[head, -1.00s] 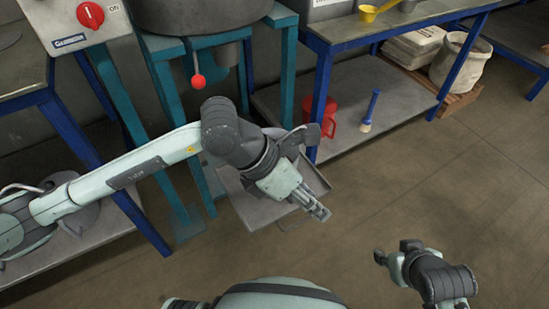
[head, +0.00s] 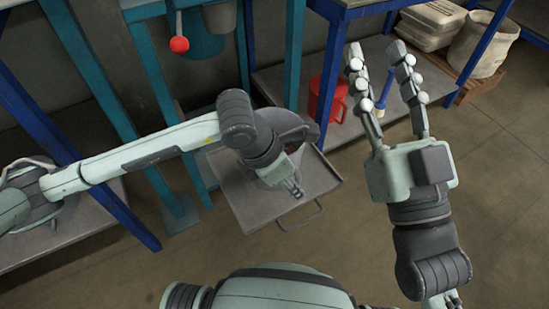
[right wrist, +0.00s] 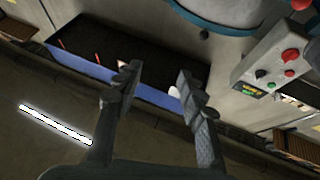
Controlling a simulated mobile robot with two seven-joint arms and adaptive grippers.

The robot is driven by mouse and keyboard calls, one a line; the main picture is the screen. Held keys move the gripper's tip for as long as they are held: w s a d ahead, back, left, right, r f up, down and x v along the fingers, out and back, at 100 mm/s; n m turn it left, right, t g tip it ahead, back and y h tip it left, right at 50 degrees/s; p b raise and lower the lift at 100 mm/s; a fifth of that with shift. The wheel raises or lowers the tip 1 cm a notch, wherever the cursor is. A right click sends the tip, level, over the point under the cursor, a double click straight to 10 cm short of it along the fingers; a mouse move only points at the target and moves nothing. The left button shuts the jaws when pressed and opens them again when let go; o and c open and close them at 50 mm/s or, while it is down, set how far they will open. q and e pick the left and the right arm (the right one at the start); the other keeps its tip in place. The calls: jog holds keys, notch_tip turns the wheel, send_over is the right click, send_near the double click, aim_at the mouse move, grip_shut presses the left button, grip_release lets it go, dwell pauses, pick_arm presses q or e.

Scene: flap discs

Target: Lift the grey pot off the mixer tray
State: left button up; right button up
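The mixer tray (head: 255,208) is a flat grey metal shelf with a wire handle at its front, in the middle of the head view. A rounded grey shape, which looks like the grey pot (head: 285,121), shows behind my left wrist at the tray's back. Most of it is hidden. My left gripper (head: 296,190) points down over the tray, in front of that shape; its fingers look close together, and I cannot tell whether they are shut. My right gripper (head: 377,52) is raised to the right of the tray, fingers apart and empty. The right wrist view (right wrist: 158,75) shows the same gap.
Teal mixer legs (head: 295,60) stand behind the tray, with a red knob (head: 179,44) above. A blue-legged bench (head: 333,65) to the right has a red jug (head: 322,100) and a blue-handled brush (head: 385,88) on its lower shelf. Open floor (head: 495,190) lies to the right.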

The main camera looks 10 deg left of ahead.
pick_arm(q)
jog(key=x, duration=0.4)
jog(key=shift+a+f, duration=0.1)
jog(key=shift+f, duration=0.15)
jog(key=shift+c, duration=0.4)
grip_shut()
jog(key=shift+w+r, duration=0.15)
jog(key=shift+r, duration=0.15)
